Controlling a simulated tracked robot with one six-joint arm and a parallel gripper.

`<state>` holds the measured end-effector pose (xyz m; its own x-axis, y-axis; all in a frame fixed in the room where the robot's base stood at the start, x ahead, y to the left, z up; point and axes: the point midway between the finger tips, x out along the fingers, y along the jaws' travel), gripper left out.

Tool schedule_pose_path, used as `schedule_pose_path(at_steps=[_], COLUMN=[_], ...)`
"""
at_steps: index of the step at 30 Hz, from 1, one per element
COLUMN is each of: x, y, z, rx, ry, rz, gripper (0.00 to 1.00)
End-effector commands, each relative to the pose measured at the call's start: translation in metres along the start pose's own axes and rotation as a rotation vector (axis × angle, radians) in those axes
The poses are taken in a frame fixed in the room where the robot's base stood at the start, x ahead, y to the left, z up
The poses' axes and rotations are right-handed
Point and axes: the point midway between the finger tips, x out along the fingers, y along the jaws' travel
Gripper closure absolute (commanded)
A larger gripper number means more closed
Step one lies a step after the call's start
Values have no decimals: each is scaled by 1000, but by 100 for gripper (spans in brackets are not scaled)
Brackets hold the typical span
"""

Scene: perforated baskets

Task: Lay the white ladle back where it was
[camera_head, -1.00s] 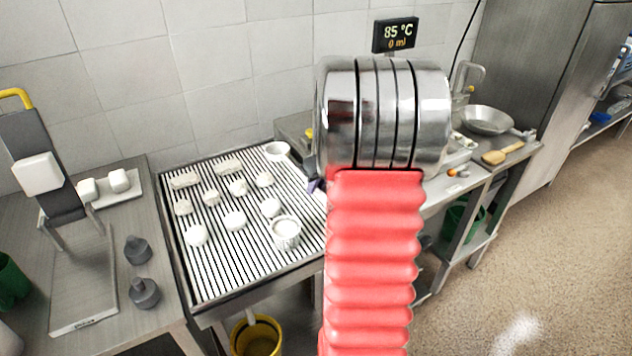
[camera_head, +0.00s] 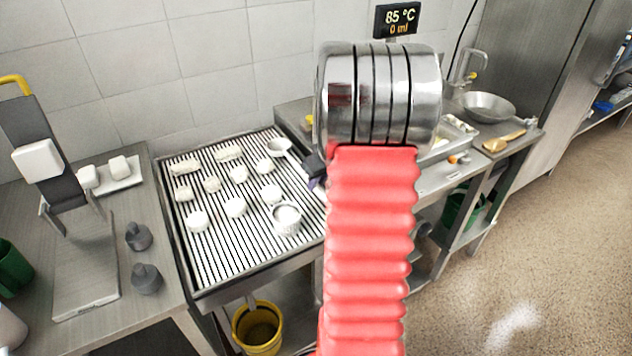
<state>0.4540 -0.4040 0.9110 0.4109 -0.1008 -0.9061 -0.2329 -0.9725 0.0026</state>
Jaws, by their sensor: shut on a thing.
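The white ladle (camera_head: 279,146) shows its round bowl over the far right part of the slatted draining table (camera_head: 213,275). Its handle slants down to the right towards my gripper (camera_head: 314,175). Only a small dark part of my gripper shows beside my red arm; the fingertips are mostly hidden. My gripper is shut on the ladle's handle. I cannot tell whether the bowl touches the slats or hangs just above them.
Several white lumps (camera_head: 235,208) and a white ribbed cup (camera_head: 287,219) lie on the slats. A press (camera_head: 85,285) and dark weights (camera_head: 147,279) stand on the left counter. A yellow bucket (camera_head: 258,328) is below. A pan (camera_head: 487,106) and wooden paddle (camera_head: 503,142) are at right.

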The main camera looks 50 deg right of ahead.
Motion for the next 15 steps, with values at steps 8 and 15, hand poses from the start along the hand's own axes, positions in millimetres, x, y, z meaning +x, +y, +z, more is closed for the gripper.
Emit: schedule_pose_path(at_steps=[8, 15], x=[2, 4], y=[0, 0], z=[1, 2], rx=[1, 2], ry=[0, 0], rz=[0, 0], gripper=[100, 100])
